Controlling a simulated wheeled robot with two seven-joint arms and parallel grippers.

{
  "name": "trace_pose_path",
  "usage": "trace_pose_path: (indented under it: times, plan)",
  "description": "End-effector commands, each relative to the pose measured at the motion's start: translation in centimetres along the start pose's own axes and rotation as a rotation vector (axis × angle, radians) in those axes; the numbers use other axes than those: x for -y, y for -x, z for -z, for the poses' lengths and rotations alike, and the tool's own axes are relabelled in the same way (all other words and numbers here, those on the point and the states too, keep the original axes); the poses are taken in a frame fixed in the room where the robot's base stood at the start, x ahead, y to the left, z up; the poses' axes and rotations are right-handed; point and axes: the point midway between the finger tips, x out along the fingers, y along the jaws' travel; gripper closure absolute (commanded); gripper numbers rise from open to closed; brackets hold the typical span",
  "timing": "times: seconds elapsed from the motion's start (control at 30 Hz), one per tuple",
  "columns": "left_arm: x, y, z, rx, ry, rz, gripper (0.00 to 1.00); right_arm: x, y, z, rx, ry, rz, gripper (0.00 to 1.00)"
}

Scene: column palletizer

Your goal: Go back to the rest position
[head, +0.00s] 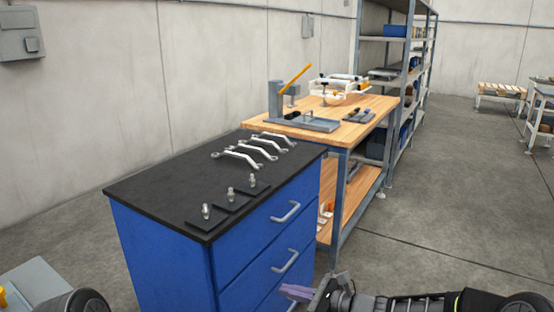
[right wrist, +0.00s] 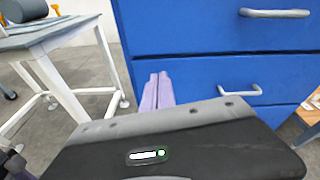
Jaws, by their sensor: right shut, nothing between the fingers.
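My right gripper (head: 297,292) is low in the head view, in front of the blue drawer cabinet (head: 165,262). Its purple fingers also show in the right wrist view (right wrist: 157,93), side by side, shut and empty. The drawer fronts (right wrist: 215,45) stand behind the fingers there, and I see no contact. My right forearm reaches in from the lower right of the head view. My left gripper does not show.
Several wrenches (head: 245,156) and three black plates with metal fittings (head: 231,196) lie on the cabinet's black top (head: 150,190). A wooden workbench (head: 372,124) and a shelf rack (head: 398,48) stand behind. Open floor (head: 440,190) lies to the right.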

Motion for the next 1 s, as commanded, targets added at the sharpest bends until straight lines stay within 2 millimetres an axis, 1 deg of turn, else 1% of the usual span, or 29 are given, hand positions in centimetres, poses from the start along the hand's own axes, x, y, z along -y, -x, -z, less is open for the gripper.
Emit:
trace_pose_path:
  times: [0.03, 0.07, 0.1, 0.17, 0.2, 0.27, 0.3, 0.37, 0.4, 0.5, 0.57, 0.6, 0.67, 0.7, 0.77, 0.8, 0.83, 0.87, 0.9, 1.0]
  plan:
    - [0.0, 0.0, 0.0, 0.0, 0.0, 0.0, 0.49, -1.5, 0.1, 2.3, -0.071, 0.046, -0.032, 1.0]
    - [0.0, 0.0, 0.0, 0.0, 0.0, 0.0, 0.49, -2.5, 0.2, 3.8, -0.12, 0.084, -0.054, 1.0]
    - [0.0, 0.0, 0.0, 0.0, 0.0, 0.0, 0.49, -4.0, 0.6, 6.1, -0.189, 0.138, -0.092, 1.0]
    - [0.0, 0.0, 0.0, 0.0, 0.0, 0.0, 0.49, -6.7, 1.3, 9.7, -0.295, 0.234, -0.161, 1.0]
    - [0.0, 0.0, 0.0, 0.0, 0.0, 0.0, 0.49, -8.6, 2.1, 12.2, -0.367, 0.308, -0.217, 1.0]
    - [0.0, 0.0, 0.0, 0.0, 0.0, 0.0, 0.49, -11.6, 3.6, 15.8, -0.469, 0.437, -0.311, 1.0]
    - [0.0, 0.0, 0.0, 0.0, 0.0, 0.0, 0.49, -13.7, 4.8, 18.1, -0.53, 0.532, -0.382, 1.0]
    - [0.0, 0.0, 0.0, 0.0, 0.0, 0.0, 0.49, -16.6, 6.8, 21.2, -0.604, 0.691, -0.492, 1.0]
    - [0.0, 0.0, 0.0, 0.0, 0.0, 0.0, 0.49, -18.4, 8.2, 22.9, -0.639, 0.804, -0.565, 1.0]
    - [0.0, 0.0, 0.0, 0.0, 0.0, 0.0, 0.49, -22.3, 10.9, 25.6, -0.668, 1.073, -0.725, 1.0]
    - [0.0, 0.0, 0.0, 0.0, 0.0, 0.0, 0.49, -24.3, 12.1, 26.4, -0.654, 1.21, -0.798, 1.0]
    - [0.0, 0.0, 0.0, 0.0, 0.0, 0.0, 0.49, -25.6, 12.7, 26.6, -0.635, 1.293, -0.841, 1.0]
    - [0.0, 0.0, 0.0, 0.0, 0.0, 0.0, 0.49, -27.8, 13.6, 26.8, -0.591, 1.403, -0.899, 1.0]
    - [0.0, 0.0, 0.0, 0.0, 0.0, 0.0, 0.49, -29.5, 14.1, 26.7, -0.552, 1.465, -0.938, 1.0]
    - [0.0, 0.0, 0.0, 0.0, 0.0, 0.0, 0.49, -31.7, 14.9, 26.5, -0.499, 1.515, -0.985, 1.0]
    - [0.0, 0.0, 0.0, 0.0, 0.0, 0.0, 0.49, -33.2, 15.5, 26.4, -0.467, 1.527, -1.019, 1.0]
    - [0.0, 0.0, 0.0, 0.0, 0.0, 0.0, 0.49, -34.2, 16.0, 26.4, -0.45, 1.525, -1.046, 1.0]
    - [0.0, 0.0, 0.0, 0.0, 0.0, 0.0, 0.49, -34.9, 15.9, 26.4, -0.432, 1.542, -1.072, 1.0]
    - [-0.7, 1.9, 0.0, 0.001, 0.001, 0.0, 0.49, -34.1, 16.1, 24.4, -0.439, 1.544, -1.061, 1.0]
    - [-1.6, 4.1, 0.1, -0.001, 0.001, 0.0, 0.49, -33.7, 16.6, 22.2, -0.443, 1.537, -1.058, 1.0]
